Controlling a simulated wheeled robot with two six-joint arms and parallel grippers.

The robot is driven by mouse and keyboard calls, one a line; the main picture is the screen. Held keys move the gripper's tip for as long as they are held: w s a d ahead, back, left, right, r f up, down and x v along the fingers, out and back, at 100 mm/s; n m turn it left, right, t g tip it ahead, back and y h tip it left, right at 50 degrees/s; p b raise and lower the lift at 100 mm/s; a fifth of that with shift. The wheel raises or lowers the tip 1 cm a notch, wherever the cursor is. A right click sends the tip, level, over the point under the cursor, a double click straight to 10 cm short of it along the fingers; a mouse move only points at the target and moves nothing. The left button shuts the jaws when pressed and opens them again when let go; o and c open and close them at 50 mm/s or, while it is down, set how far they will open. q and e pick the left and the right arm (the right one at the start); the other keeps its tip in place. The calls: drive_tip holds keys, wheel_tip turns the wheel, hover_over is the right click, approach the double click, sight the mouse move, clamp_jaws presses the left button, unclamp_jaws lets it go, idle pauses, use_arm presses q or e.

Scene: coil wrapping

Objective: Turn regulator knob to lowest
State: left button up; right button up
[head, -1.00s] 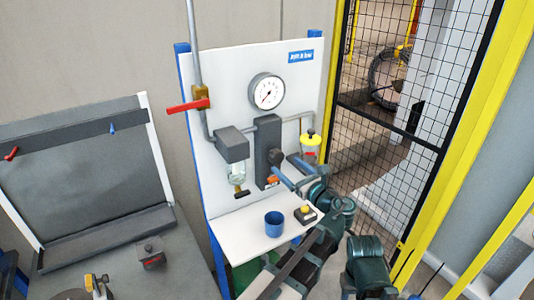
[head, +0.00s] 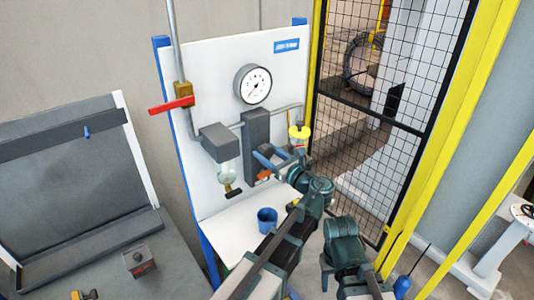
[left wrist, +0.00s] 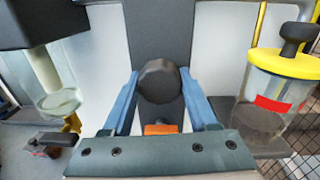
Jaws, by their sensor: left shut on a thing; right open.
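The regulator is a dark grey block (head: 256,130) on the white panel, below the round gauge (head: 253,84). The gauge's needle points to the lower left, but its numbers are too small to read. The regulator knob (left wrist: 160,82) is dark and round in the left wrist view. My left gripper (head: 264,154) is at the front of the regulator, its two blue fingers on either side of the knob and shut on it. The gripper hides the knob in the head view. An orange part (left wrist: 160,129) shows just below the knob.
A red-handled valve (head: 171,105) is at the panel's left. A grey unit with a clear bowl (head: 227,172) and a yellow-topped jar (head: 298,143) flank the regulator. A blue cup (head: 267,220) stands on the shelf below. A mesh fence (head: 375,120) is to the right.

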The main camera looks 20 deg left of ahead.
use_arm(q)
drive_tip(key=c, duration=0.4)
drive_tip(key=shift+o, duration=0.2)
drive_tip(key=shift+n, duration=0.3)
